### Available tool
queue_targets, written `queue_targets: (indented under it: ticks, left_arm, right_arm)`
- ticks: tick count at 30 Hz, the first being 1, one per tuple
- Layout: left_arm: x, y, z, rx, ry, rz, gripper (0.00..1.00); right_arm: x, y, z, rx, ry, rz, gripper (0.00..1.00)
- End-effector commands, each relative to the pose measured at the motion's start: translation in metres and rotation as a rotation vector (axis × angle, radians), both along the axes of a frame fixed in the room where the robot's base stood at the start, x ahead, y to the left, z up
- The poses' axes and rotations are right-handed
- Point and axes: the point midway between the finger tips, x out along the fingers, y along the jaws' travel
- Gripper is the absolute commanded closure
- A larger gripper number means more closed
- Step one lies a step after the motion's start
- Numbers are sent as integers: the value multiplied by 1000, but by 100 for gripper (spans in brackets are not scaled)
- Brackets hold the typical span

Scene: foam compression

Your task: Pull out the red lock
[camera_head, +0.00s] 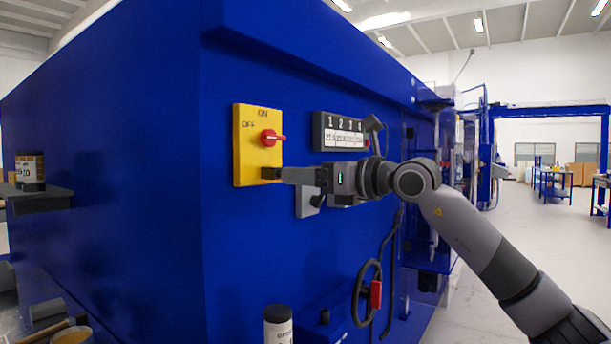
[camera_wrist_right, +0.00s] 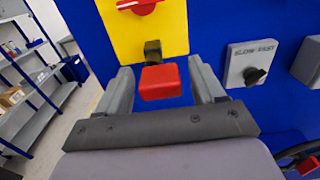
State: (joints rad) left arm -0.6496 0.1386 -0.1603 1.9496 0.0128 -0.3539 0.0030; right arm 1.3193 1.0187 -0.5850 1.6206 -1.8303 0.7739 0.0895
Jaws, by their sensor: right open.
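The red lock (camera_wrist_right: 160,82) hangs from a black hasp (camera_wrist_right: 153,50) at the bottom of the yellow switch plate (camera_head: 257,150). In the right wrist view it sits between the two fingers of my right gripper (camera_wrist_right: 162,88), with a gap on each side. The gripper is open. In the head view my right gripper (camera_head: 290,175) reaches in from the right to the plate's lower edge and hides the lock. The red rotary knob (camera_head: 270,138) is above, on the plate with ON and OFF marks. My left gripper is not in view.
The blue machine wall (camera_head: 235,270) stands close behind the lock. A numbered panel (camera_head: 340,132) is to the right of the switch plate. A grey SLOW/FAST box (camera_wrist_right: 250,62) is right of my fingers.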

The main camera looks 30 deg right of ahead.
Motion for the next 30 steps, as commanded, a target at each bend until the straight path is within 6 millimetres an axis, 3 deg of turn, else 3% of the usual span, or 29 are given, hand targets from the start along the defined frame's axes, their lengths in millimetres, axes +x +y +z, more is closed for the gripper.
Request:
queue_targets:
  ticks: [14,20,21,30]
  left_arm:
    - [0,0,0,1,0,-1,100]
    - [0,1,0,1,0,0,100]
    - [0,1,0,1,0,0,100]
    - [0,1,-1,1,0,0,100]
  right_arm:
    - [0,0,0,0,0,0,32]
    - [0,0,0,0,0,0,94]
    - [0,0,0,0,0,0,100]
    - [-2,-1,0,0,-1,0,100]
